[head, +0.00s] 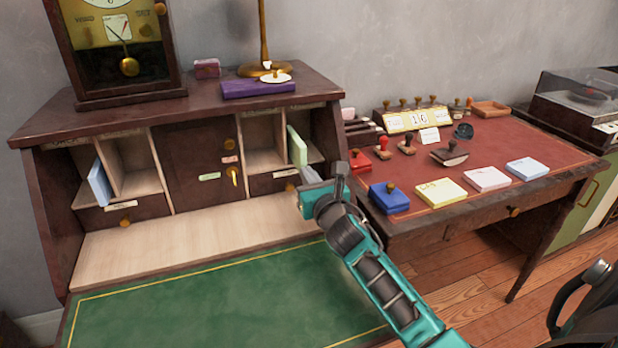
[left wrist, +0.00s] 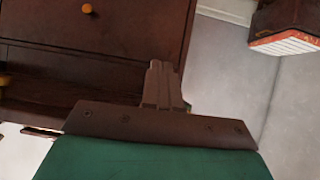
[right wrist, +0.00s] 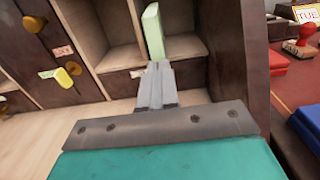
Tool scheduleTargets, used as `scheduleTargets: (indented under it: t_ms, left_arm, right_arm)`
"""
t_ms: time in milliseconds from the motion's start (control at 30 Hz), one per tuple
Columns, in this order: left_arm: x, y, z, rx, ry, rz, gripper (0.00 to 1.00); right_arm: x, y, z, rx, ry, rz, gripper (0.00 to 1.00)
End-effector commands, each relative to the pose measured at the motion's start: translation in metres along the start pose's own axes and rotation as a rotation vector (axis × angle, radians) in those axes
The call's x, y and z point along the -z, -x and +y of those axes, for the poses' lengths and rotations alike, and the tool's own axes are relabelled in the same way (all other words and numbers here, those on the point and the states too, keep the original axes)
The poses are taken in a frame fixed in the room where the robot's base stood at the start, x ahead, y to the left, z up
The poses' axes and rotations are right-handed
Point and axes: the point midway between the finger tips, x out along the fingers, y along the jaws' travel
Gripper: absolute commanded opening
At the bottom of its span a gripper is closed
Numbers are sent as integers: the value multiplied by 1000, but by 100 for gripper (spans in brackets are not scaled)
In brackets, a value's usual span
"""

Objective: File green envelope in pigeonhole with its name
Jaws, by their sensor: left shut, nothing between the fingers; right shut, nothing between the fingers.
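The pale green envelope (head: 297,146) stands upright, leaning slightly, in the far-right pigeonhole (head: 317,153) of the desk hutch. It also shows in the right wrist view (right wrist: 153,32), its lower end just beyond my fingertips. My right gripper (head: 306,176) is shut and empty in front of that pigeonhole, just below the envelope; I cannot tell whether it touches it. The right wrist view shows its fingers (right wrist: 156,72) pressed together. My left gripper (left wrist: 163,75) is shut and empty, near dark wooden furniture; it is outside the head view. The name labels are too small to read.
A blue envelope (head: 99,187) stands in a left pigeonhole. A small door with a yellow key (head: 234,176) is in the middle. The green writing surface (head: 200,295) is clear. The red-topped table (head: 500,140) at right holds stamps and paper pads.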

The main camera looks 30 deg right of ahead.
Motion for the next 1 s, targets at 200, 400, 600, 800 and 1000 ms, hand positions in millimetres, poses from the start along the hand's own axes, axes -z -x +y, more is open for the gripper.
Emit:
scheduleTargets:
  t_ms: [200,400,600,800,1000]
  left_arm:
    - [-1,0,0,0,-1,0,0]
    - [-2,-1,0,0,-1,0,0]
    - [-2,-1,0,0,0,0,0]
    - [-1,-2,1,0,5,2,0]
    - [2,-1,2,0,12,6,0]
  right_arm:
    - [-1,-8,0,-1,3,-2,0]
    - [0,-31,0,-1,2,-2,0]
    - [0,-34,0,0,1,-1,0]
    - [0,-34,0,0,1,0,0]
    - [0,-34,-2,-1,2,0,0]
